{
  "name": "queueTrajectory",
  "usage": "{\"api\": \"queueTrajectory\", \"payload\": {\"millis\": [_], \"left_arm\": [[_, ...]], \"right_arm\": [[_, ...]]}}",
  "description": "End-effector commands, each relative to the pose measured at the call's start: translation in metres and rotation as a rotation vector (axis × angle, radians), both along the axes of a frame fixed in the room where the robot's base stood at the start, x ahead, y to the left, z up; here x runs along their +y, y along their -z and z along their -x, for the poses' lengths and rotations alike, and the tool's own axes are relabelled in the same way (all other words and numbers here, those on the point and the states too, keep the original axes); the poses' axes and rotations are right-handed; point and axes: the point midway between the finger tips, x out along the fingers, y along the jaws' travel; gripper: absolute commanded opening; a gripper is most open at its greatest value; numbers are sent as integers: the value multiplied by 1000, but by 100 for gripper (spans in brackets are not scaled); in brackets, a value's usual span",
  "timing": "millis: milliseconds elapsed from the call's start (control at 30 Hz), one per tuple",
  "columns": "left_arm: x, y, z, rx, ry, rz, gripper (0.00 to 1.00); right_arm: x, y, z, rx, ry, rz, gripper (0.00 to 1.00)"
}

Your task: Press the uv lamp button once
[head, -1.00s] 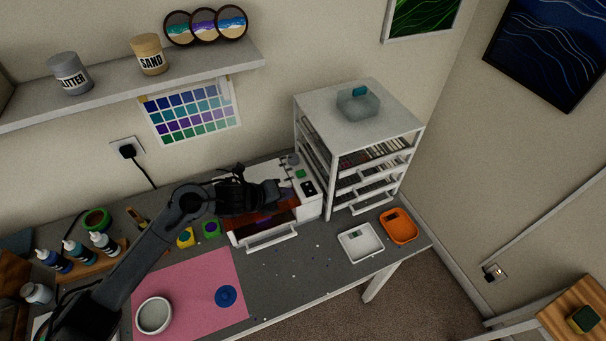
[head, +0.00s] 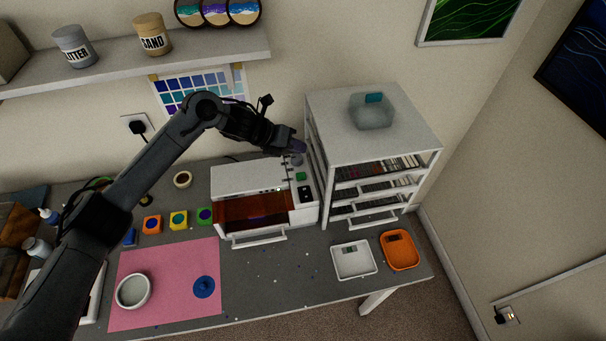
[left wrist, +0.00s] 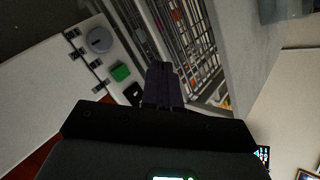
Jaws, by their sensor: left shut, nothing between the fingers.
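The uv lamp (head: 248,180) is a white box with an orange front window, standing at the back of the grey table. Its right-hand panel carries a grey round knob (head: 297,160), a green square button (head: 301,177) and a black switch (head: 305,192). In the left wrist view the green button (left wrist: 121,72) and grey knob (left wrist: 99,39) show left of the fingers, and the black switch (left wrist: 133,93) is partly covered. My left gripper (head: 299,147) is shut and empty, raised near the panel's back end by the knob. Its fingers (left wrist: 162,84) look apart from the button. My right gripper is out of view.
A white drawer rack (head: 372,145) with a clear bin on top stands close to the lamp's right. A white tray (head: 340,272) and an orange tray (head: 414,262) lie in front of it. A pink mat (head: 180,300) holds a bowl and a blue disc.

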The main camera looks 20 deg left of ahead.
Motion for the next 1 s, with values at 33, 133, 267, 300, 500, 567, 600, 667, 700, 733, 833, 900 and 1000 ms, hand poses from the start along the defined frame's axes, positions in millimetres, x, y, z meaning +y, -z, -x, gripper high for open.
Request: {"api": "queueTrajectory", "payload": {"millis": [33,133,267,300,500,567,600,667,700,733,833,900,1000], "left_arm": [[0,0,0,0,0,0,0],[0,1,0,0,1,1,0],[-1,5,0,0,0,1,0],[-1,7,0,0,0,1,0],[-1,23,0,0,0,1,0],[-1,30,0,0,0,1,0],[-1,34,0,1,-1,2,0],[-1,41,0,1,-1,2,0],[-1,46,0,0,-1,2,0],[-1,50,0,0,-1,2,0],[-1,63,0,0,0,1,0],[-1,72,0,1,-1,0,0],[0,80,0,0,-1,2,0]], "right_arm": [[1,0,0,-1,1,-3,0],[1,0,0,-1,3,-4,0],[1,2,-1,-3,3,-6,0],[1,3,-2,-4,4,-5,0],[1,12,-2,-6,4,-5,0],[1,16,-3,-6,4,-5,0],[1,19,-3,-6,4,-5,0],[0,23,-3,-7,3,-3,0],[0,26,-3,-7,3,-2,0],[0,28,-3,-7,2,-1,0],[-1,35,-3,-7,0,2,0],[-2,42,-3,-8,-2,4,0],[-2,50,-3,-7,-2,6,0]]}}
